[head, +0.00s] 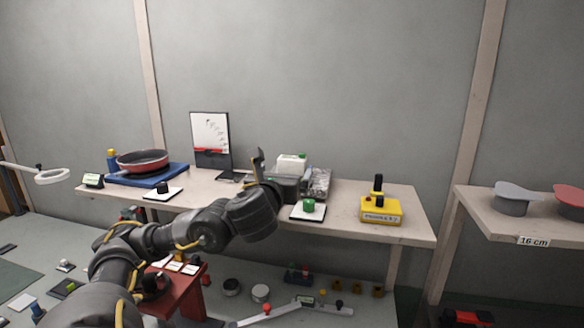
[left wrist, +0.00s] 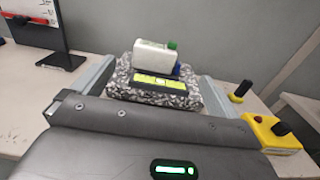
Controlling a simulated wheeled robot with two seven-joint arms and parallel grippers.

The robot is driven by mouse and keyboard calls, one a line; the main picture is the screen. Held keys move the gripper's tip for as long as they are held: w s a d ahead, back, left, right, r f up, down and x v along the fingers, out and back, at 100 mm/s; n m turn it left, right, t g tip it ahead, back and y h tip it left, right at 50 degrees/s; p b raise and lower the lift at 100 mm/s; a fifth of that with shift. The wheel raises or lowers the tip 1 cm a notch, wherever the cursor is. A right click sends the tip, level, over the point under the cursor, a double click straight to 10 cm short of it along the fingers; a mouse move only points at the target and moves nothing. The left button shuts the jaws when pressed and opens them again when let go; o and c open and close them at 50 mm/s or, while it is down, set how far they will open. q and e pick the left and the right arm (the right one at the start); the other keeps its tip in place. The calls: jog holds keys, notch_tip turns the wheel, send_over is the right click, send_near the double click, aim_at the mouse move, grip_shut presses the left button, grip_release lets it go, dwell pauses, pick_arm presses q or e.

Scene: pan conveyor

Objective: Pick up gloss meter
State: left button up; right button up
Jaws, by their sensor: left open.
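I cannot tell for certain which item is the gloss meter. A speckled grey block (left wrist: 190,100) carries a dark item with a yellow-green face (left wrist: 160,86) and a white bottle with a green cap (left wrist: 152,57). My left gripper (left wrist: 158,69) is open, with one grey finger on each side of the block. In the head view, the left gripper (head: 272,176) is over the middle of the shelf, partly hiding the speckled block (head: 320,183) beside the white bottle (head: 291,163). My right gripper is in neither view.
A yellow box with a black handle (head: 380,210) stands to the right on the shelf (head: 345,226). A green-knobbed white plate (head: 298,213) lies nearer. A pan (head: 143,161), a small display device (head: 93,180) and a dark-framed panel (head: 211,140) stand left. Bare shelf lies before the yellow box.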

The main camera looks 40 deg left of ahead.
aim_at(290, 161)
pick_arm(q)
jog(key=x, duration=0.4)
jog(key=shift+w+a, duration=0.2)
jog(key=shift+w, duration=0.1)
jog(key=x, duration=0.2)
jog(key=p+x, duration=0.1)
jog(key=x, duration=0.1)
jog(key=shift+a+f, duration=0.1)
jog(key=shift+a, duration=0.3)
jog(key=shift+w+a, duration=0.15)
jog(key=shift+w, duration=0.25)
jog(key=shift+s, duration=0.1)
jog(key=shift+c, duration=1.3)
jog(key=c, duration=1.1)
notch_tip(290, 161, up, 10)
jog(key=p, duration=0.8)
